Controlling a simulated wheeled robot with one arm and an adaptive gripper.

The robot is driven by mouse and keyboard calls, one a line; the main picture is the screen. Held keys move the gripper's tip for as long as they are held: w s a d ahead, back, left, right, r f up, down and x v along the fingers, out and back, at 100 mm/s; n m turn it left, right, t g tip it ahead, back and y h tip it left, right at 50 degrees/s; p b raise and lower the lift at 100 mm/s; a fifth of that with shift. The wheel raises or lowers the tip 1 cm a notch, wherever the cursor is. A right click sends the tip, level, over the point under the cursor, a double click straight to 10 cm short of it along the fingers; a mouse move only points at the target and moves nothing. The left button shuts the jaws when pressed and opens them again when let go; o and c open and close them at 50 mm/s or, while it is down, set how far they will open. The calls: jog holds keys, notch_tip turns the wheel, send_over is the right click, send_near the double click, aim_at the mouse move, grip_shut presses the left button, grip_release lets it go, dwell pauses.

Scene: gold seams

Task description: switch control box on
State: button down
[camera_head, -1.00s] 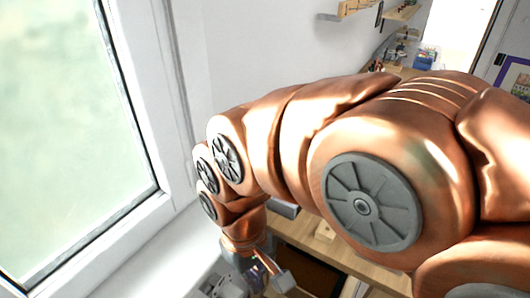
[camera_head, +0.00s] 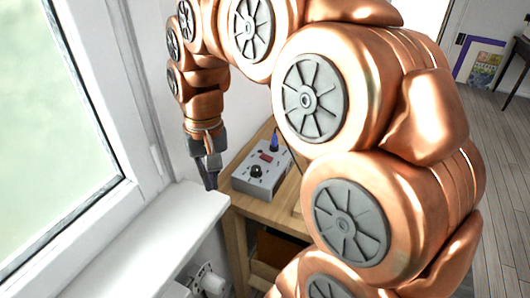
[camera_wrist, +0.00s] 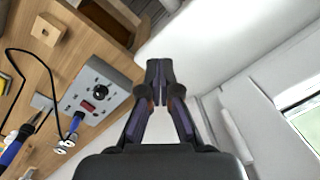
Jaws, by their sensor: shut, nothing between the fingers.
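The control box (camera_head: 250,181) is a grey box on the wooden table, with a black knob (camera_head: 256,171) and a red switch (camera_head: 266,157) on its top. In the wrist view the box (camera_wrist: 115,79) lies left of my fingers, with its red switch (camera_wrist: 87,107) and dark knob (camera_wrist: 99,92) in sight. Whether the switch is on or off is too small to tell. My gripper (camera_head: 212,184) points down just left of the box, by the end of the white sill. Its fingertips (camera_wrist: 158,66) are together and empty, apart from the box.
The white window sill (camera_head: 165,235) lies left of and below my gripper. The wooden table (camera_head: 285,213) carries the box. A blue-handled tool (camera_wrist: 12,152), a black cable (camera_wrist: 28,52) and a small wooden block (camera_wrist: 47,30) lie beyond the box.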

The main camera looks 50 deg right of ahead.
jog(key=w+d+r+m+t+b, duration=0.1)
jog(key=w+d+m, duration=0.15)
jog(key=d, duration=0.35)
jog(key=w+d+r+m+b, duration=0.1)
jog(key=w+d+m+b, duration=0.1)
jog(key=w+d, duration=0.3)
jog(key=m+t+b, duration=0.1)
jog(key=m+b, duration=0.1)
jog(key=m, duration=0.3)
send_over(265, 156)
jog(key=s, duration=0.2)
jog(key=shift+s+d+f, duration=0.15)
jog(key=shift+s+d, duration=0.05)
jog(key=shift+d, duration=0.2)
jog(key=shift+w+a+f+p, duration=0.1)
jog(key=shift+w+f+p, duration=0.3)
jog(key=shift+f, duration=1.9)
jog(key=shift+w+a+f+p, duration=0.15)
jog(key=shift+w+f+p, duration=0.25)
jog(key=shift+f, duration=1.9)
jog(key=shift+w+a+f+p, duration=0.1)
jog(key=shift+w+f+p, duration=0.3)
jog(key=shift+f, duration=1.9)
jog(key=shift+s+f, duration=0.1)
